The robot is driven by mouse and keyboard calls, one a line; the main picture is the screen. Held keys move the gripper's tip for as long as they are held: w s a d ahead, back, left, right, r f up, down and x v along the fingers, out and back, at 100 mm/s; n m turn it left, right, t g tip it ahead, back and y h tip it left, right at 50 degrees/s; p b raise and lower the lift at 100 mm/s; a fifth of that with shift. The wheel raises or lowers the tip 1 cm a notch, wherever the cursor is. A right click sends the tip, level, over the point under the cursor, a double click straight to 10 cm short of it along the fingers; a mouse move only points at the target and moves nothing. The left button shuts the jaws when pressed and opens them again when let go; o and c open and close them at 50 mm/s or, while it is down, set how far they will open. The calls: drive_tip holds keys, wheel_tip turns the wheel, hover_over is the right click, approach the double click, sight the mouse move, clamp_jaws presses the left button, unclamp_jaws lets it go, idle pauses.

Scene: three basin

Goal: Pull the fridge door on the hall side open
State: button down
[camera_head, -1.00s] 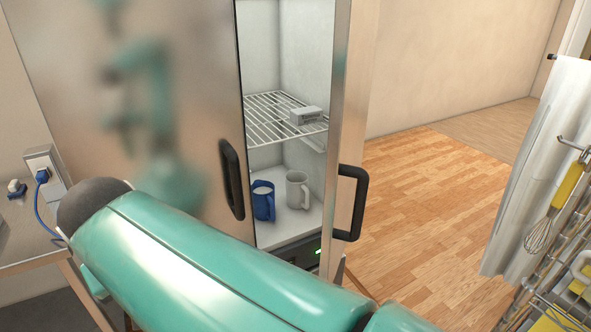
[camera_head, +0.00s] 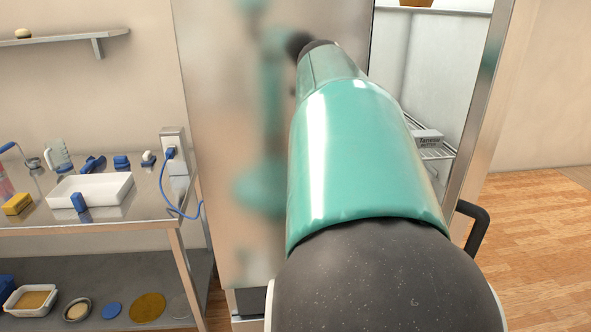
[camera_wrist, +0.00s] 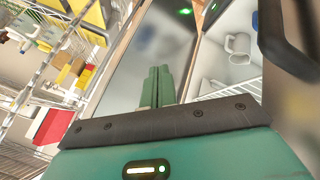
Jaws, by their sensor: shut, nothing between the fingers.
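The fridge's right door (camera_head: 487,110), on the side of the wooden floor, stands partly open and is seen nearly edge-on in the head view. Its black handle (camera_head: 478,228) sticks out to the right. In the head view my arm hides the gripper.
A white mug (camera_wrist: 238,48) and wire shelf (camera_wrist: 238,90) show inside the fridge. A steel table (camera_head: 150,210) with a white tray (camera_head: 90,196) stands left. A wire rack (camera_wrist: 50,60) shows in the wrist view. Wooden floor (camera_head: 535,250) lies clear at right.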

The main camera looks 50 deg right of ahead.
drive_tip(key=s+d+f, duration=0.3)
drive_tip(key=s+f, duration=0.5)
drive_tip(key=shift+s+d, duration=0.15)
drive_tip(key=shift+s, duration=0.2)
drive_tip(key=shift+s, duration=0.15)
